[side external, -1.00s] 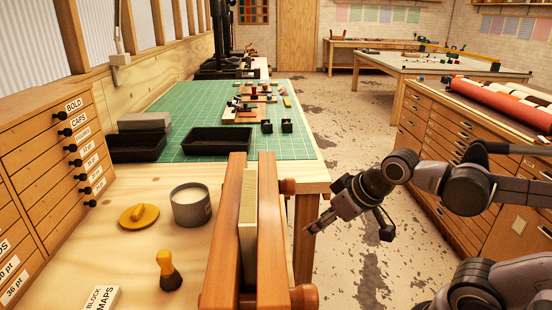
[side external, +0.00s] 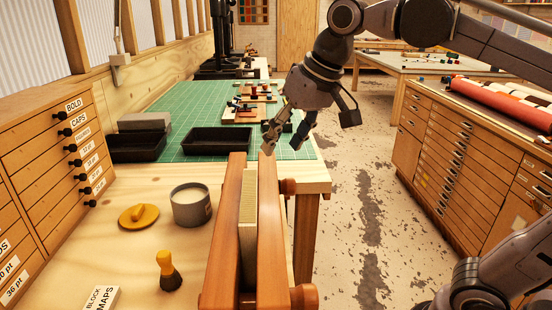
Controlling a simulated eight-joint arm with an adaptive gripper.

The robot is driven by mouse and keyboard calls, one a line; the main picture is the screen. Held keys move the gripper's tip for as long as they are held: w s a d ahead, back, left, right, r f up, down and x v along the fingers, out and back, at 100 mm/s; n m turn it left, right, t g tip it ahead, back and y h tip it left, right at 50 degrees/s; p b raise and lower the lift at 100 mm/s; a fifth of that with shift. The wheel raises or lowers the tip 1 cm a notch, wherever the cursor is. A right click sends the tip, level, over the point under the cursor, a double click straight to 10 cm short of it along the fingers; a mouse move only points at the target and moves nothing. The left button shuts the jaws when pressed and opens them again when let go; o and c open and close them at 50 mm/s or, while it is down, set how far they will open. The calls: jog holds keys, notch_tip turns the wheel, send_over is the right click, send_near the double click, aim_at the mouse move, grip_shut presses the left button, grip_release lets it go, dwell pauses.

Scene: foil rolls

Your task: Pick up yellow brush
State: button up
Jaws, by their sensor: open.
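The yellow brush (side external: 167,270) stands upright on the wooden bench at the lower left, its yellow handle up and its dark bristles down. My gripper (side external: 283,142) is open and empty. In the picture it shows above and right of the brush, over the far end of the wooden press and the front right corner of the green mat. The press lies between it and the brush. Nothing hides the brush.
The wooden press (side external: 228,240) stands tall right of the brush. Black trays (side external: 218,139) sit on the green mat (side external: 190,96). A drawer cabinet (side external: 50,170) borders the left.

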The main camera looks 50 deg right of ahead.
jog(key=w+a+r+m+g, duration=0.1)
jog(key=w+a+m+g, duration=0.1)
jog(key=w+a, duration=0.5)
jog(key=m+g, duration=0.3)
jog(key=m, duration=0.1)
send_over(163, 254)
notch_tip(163, 254, down, 10)
jog(key=shift+h, duration=0.4)
jog(key=shift+f, duration=5.65)
grip_shut()
